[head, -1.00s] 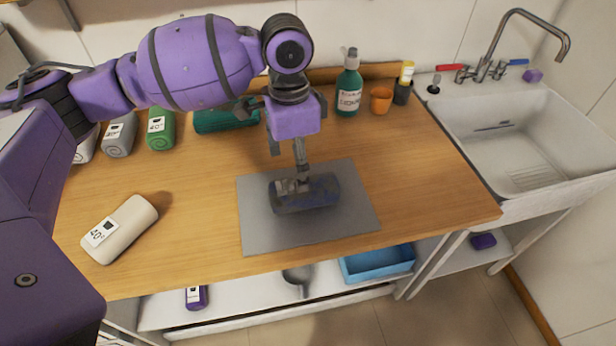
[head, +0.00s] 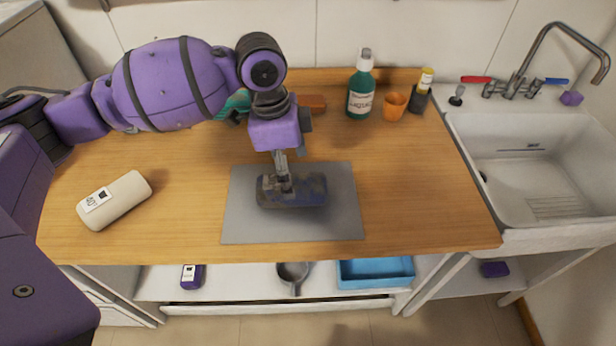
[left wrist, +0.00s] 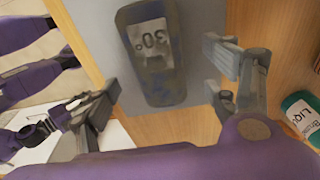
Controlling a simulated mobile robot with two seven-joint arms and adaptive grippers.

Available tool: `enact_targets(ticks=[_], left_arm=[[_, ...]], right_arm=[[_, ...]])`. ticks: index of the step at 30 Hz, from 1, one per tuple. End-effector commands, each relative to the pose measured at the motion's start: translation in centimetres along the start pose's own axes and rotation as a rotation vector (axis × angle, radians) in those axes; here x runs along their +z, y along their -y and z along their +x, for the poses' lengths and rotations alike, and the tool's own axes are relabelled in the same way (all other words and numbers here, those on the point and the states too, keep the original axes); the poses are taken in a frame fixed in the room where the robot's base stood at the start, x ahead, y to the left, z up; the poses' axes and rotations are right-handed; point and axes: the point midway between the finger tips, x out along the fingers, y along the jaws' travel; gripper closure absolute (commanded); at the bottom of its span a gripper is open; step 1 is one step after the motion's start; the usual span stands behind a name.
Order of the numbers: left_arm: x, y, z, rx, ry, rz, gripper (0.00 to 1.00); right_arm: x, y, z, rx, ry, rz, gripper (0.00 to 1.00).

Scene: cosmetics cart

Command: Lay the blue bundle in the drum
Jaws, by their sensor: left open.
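The blue bundle (head: 305,190), a worn dark blue roll, lies on the grey mat (head: 245,225) on the wooden counter. In the left wrist view the bundle (left wrist: 158,60) shows a 30° label and lies ahead, between the lines of the fingers. My left gripper (head: 283,184) is open just over its left part in the head view; I cannot tell whether it touches. Both fingers (left wrist: 172,82) stand apart in the wrist view. At that view's left edge, purple and dark parts of mine show, perhaps my right gripper (left wrist: 35,130), too unclear to judge. I see no drum.
A cream roll (head: 115,200) lies at the left. A green bottle (head: 361,88), an orange cup (head: 393,105) and a dark, yellow-capped container (head: 420,95) stand at the back, near the sink (head: 540,160). A blue tray (head: 375,272) is on the shelf below. The counter right of the mat is clear.

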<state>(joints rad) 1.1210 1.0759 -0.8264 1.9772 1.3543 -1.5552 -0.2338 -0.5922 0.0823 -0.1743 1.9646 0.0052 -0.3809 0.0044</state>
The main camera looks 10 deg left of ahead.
Motion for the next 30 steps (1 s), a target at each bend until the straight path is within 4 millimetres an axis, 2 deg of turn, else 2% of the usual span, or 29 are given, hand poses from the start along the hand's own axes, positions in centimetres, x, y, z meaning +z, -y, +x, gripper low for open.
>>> enact_targets(ticks=[1,7,13,21,30], left_arm=[[0.1,-0.1,0.8,0.005,0.002,-0.001,0.22],[0.2,-0.2,2.5,0.003,0.001,-0.002,0.22],[0.4,-0.4,5.5,0.004,0.002,-0.001,0.22],[0.4,-0.3,6.1,0.0,0.001,-0.001,0.22],[0.4,-0.3,6.1,0.0,0.001,-0.001,0.61]], right_arm=[[0.2,0.1,0.0,-0.001,0.003,0.004,0.6],[0.1,0.4,0.0,-0.003,0.002,0.008,0.6],[0.2,0.1,0.0,-0.001,0.003,0.002,0.6],[0.2,-0.3,0.0,0.001,0.002,-0.009,0.6],[-0.1,-0.4,0.0,0.001,-0.003,-0.011,0.6]])
